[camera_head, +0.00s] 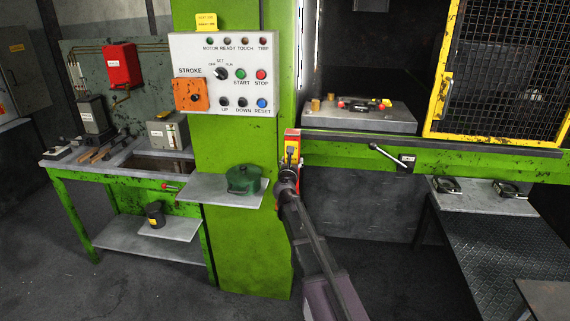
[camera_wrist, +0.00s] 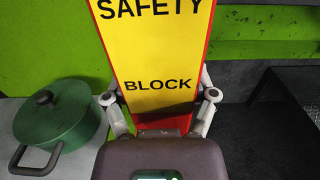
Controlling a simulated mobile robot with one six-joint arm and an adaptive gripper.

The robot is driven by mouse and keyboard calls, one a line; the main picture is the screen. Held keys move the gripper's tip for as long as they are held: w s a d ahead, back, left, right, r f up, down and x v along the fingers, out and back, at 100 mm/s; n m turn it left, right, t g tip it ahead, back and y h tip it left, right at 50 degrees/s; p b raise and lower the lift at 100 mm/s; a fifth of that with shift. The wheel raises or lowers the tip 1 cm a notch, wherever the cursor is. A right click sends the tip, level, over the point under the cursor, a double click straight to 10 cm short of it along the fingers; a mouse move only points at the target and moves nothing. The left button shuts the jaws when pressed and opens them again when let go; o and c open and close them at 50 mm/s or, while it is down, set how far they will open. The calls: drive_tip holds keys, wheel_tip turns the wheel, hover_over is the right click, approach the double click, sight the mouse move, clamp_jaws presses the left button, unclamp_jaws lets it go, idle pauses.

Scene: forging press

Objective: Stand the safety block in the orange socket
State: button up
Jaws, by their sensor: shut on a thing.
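The safety block (camera_head: 291,146) is a tall red block with a yellow label, upright in front of the green press column. It fills the top middle of the wrist view (camera_wrist: 155,50), where the label reads SAFETY BLOCK. My gripper (camera_head: 287,173) is shut on its lower part, with one finger at each side in the wrist view (camera_wrist: 161,103). The block's lower end is partly hidden by my gripper. I cannot make out an orange socket for certain; an orange plate (camera_head: 190,95) with a black knob is on the control panel.
A green lidded pot (camera_head: 243,179) stands on a grey shelf (camera_head: 205,190) left of my gripper. A lever (camera_head: 390,155) sticks out from the press front. A grey bed (camera_head: 370,118) with small parts lies behind, beside a yellow mesh guard (camera_head: 434,100). A green workbench (camera_head: 75,190) stands left.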

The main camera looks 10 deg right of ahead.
drive_tip(key=w+a, duration=0.1)
drive_tip(key=w, duration=0.5)
drive_tip(key=shift+f, duration=0.25)
drive_tip(key=shift+w, duration=0.15)
drive_tip(key=shift+w+f+b, duration=0.3)
drive_tip(key=shift+f+b, duration=0.65)
drive_tip(key=shift+b, duration=0.1)
drive_tip(key=shift+w+f+b, duration=0.3)
drive_tip(key=shift+f+b, duration=0.6)
drive_tip(key=shift+b, duration=0.1)
drive_tip(key=o, duration=1.2)
drive_tip(key=shift+a+r, duration=0.1)
drive_tip(key=v, duration=1.2)
